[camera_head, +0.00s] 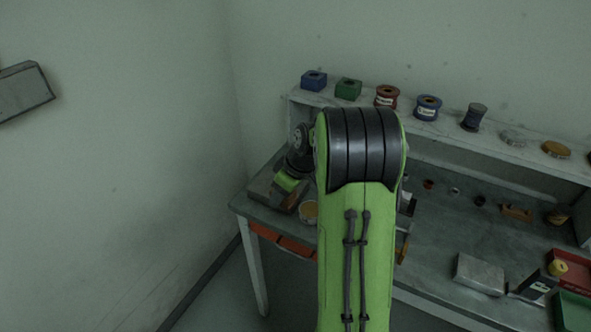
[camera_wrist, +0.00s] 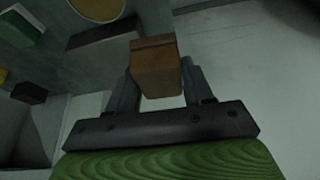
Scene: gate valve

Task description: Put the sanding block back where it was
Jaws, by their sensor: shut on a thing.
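In the wrist view, a brown-orange block (camera_wrist: 156,72), which looks like the sanding block, sits between the two dark fingers of my gripper (camera_wrist: 155,88). The fingers are shut on its sides, and its far end sticks out past them. Pale floor shows to the right of the block and the grey bench surface to the left. In the head view my green arm hides the block and the gripper fingers; only part of my wrist shows over the left end of the bench. The block's earlier resting place cannot be made out.
A round yellow-topped tin (camera_wrist: 97,8) and a green box (camera_wrist: 20,25) lie near the block in the wrist view. The bench (camera_head: 425,270) holds a grey metal box (camera_head: 480,273) and red bin (camera_head: 571,267). Spools and boxes line the raised shelf (camera_head: 450,131).

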